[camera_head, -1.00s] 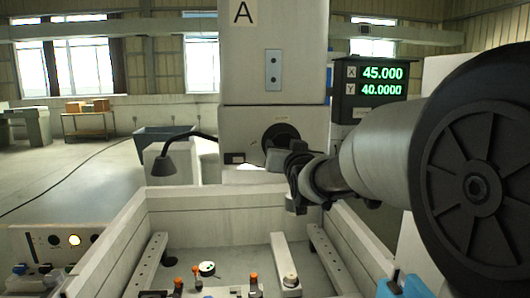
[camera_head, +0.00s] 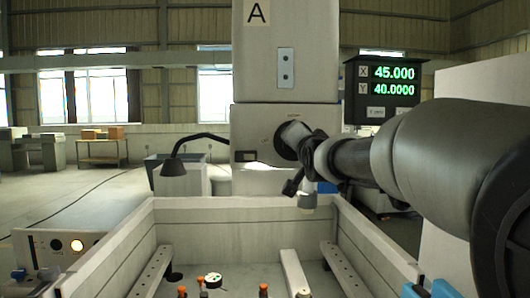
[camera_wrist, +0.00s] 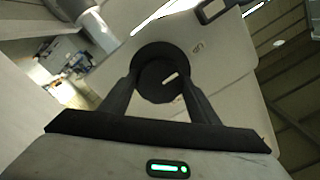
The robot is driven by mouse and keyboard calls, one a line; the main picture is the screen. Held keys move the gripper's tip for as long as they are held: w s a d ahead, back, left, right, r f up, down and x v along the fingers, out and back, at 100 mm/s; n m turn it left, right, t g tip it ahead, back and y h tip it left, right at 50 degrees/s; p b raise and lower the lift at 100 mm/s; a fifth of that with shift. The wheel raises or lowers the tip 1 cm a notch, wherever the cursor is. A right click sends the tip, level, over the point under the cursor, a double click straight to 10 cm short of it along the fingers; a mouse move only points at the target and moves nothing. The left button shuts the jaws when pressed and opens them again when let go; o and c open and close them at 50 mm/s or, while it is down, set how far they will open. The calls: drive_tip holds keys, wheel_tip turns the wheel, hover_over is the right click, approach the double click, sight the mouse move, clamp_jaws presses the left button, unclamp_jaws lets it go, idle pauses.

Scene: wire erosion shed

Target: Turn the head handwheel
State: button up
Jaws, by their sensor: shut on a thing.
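The head handwheel (camera_head: 280,149) is a dark round wheel on the front of the pale machine head (camera_head: 250,118), below the plate marked "A". In the wrist view the handwheel (camera_wrist: 152,88) is a black disc with a small white mark on its face. My gripper (camera_head: 289,136) reaches it from the right and hides much of it in the head view. In the wrist view my gripper (camera_wrist: 161,78) has one finger on each side of the wheel, shut on it. The exact contact at the fingertips is dark and hard to make out.
A readout (camera_head: 388,80) at right shows X 45.000 and Y 40.0000. The open work tank (camera_head: 230,210) below holds rails and small fixtures. A control panel (camera_head: 58,248) is at lower left.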

idle(0.5)
drive_tip(key=o, duration=1.1)
drive_tip(key=shift+c, duration=0.2)
drive_tip(key=shift+s, duration=0.15)
drive_tip(key=s+b, duration=0.2)
drive_tip(key=s, duration=1.5)
drive_tip(key=shift+s+f, duration=0.1)
